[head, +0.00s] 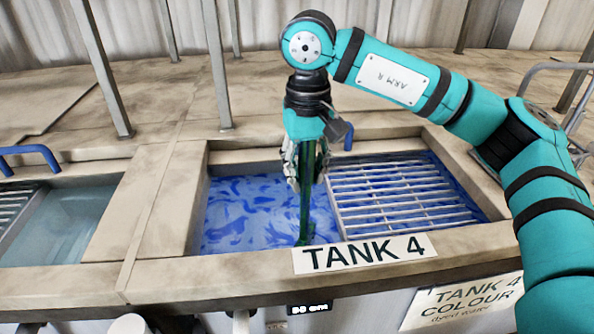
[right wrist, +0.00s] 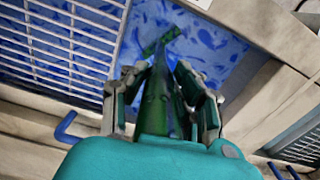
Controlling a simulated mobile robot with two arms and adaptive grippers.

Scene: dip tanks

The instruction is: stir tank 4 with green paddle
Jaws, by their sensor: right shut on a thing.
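Tank 4 (head: 215,143), named by the label (head: 365,252) on its front edge, holds blue, swirled liquid (head: 255,205). My right gripper (head: 303,178) is over the open left part of the tank, shut on the green paddle (head: 306,205). The paddle hangs about upright, and its lower end reaches down to the blue liquid near the front wall. In the right wrist view the paddle (right wrist: 156,100) sits between both fingers (right wrist: 165,85), with its far end against the blue liquid. How deep it goes is unclear. My left gripper is not in view.
A metal grate (head: 405,195) covers the right part of tank 4. Another tank (head: 65,222) with pale liquid lies to the left, past a concrete divider. Grey posts (head: 217,70) stand behind. A blue handle (head: 348,140) sits at the back rim.

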